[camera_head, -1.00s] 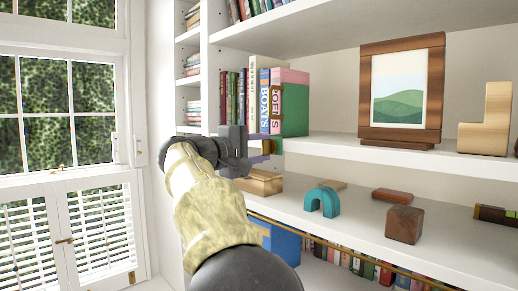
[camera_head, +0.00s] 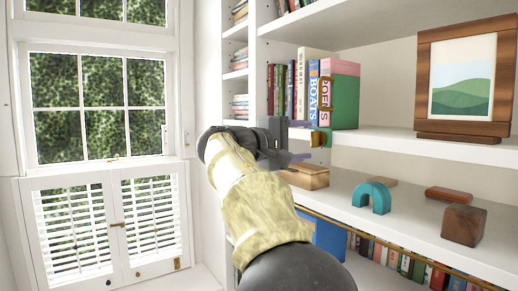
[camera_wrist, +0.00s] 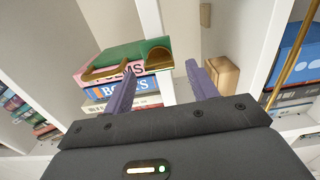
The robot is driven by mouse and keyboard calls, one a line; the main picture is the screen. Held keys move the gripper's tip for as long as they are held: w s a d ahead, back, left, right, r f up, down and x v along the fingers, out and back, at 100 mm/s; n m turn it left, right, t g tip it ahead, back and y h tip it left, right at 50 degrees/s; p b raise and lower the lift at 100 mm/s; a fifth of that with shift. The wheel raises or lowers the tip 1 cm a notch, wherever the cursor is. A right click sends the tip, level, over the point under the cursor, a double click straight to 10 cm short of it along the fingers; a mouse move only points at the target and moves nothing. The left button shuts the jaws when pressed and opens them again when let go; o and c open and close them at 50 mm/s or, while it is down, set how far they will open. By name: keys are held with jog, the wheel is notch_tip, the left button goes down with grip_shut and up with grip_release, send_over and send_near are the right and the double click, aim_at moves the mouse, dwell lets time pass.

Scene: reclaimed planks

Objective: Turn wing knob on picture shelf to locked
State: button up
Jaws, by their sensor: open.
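A small brass piece, which looks like the wing knob (camera_head: 320,138), is at the front edge of the picture shelf (camera_head: 400,146), below the books. It also shows in the wrist view (camera_wrist: 157,56) as a rounded gold shape. My gripper (camera_head: 308,141) is open, with its purple fingers close to the knob in the head view. In the wrist view my fingers (camera_wrist: 161,66) are apart, with the knob between them in the picture and a little beyond the tips. I cannot tell whether they touch it. The knob's turn position and any locked mark are not clear.
Upright books, including a pink and green one (camera_head: 345,95), stand just above the knob. A framed picture (camera_head: 462,85) stands to the right. The lower shelf holds a wooden box (camera_head: 304,176), a teal arch (camera_head: 372,197) and a brown block (camera_head: 463,225). A shuttered window is left.

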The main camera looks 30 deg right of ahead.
jog(key=s+a+b, duration=0.1)
jog(key=a+b, duration=0.2)
jog(key=a, duration=1.2)
jog(key=shift+b, duration=0.3)
jog(key=shift+s, duration=0.1)
jog(key=w+a+f+n+t+y, duration=0.1)
jog(key=w+f+n+t+y, duration=0.2)
jog(key=f, duration=1.1)
jog(key=w+f+n+t+y, duration=0.1)
jog(key=w+f+n+y, duration=0.35)
jog(key=f, duration=0.95)
jog(key=s+a+f+m+g+y, duration=0.1)
jog(key=s+a+f+m+y, duration=0.1)
jog(key=s+f, duration=0.4)
jog(key=s+a+f+m+y, duration=0.3)
jog(key=s+a+f+y, duration=0.1)
jog(key=f, duration=0.8)
jog(key=s+a+f+m+g+y, duration=0.1)
jog(key=s+a+f+m+y, duration=0.2)
jog(key=s+f, duration=0.6)
jog(key=shift+a+f+g+y, duration=0.35)
jog(key=shift+f+y, duration=0.1)
jog(key=shift+y, duration=0.3)
jog(key=shift+s+m, duration=0.1)
jog(key=shift+m, duration=0.15)
